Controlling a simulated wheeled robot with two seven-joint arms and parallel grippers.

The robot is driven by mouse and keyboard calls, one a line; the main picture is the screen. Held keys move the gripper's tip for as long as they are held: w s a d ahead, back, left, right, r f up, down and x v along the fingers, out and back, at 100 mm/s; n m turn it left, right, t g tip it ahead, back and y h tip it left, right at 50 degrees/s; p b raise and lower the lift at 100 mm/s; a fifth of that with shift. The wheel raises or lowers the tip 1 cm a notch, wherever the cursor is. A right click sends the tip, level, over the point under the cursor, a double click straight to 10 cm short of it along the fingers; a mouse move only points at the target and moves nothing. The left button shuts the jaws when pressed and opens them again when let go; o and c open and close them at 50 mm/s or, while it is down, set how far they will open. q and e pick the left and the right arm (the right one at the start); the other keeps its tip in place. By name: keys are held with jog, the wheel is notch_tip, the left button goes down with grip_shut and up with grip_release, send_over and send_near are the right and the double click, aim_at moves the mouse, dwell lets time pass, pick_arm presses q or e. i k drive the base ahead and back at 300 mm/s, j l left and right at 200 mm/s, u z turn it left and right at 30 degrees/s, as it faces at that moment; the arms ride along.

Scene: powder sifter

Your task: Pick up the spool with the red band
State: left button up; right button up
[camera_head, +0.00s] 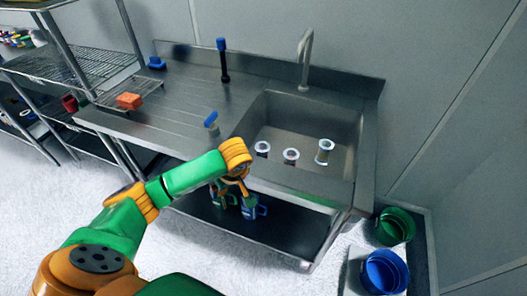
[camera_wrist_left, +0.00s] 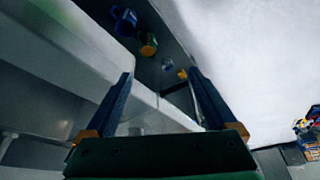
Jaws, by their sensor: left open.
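Three small spools with pale rims stand in the sink basin (camera_head: 285,120) in the head view: a left spool (camera_head: 262,148), a middle spool (camera_head: 291,156) and a right spool (camera_head: 324,151). They are too small to tell for sure which has the red band. My left gripper (camera_head: 243,188) is in front of the sink counter, near its front edge and apart from the spools. In the left wrist view its two fingers (camera_wrist_left: 160,76) are spread with nothing between them. No spool shows in that view. My right gripper is not in view.
A tall faucet (camera_head: 305,60) rises behind the basin. A blue-topped item (camera_head: 211,121) stands left of it. Mugs (camera_head: 250,207) sit on the shelf below. An orange block (camera_head: 129,101) lies on a left rack. Green (camera_head: 395,226) and blue buckets (camera_head: 385,272) stand at right.

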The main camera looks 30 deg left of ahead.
aim_at(262, 147)
jog(key=i, duration=0.95)
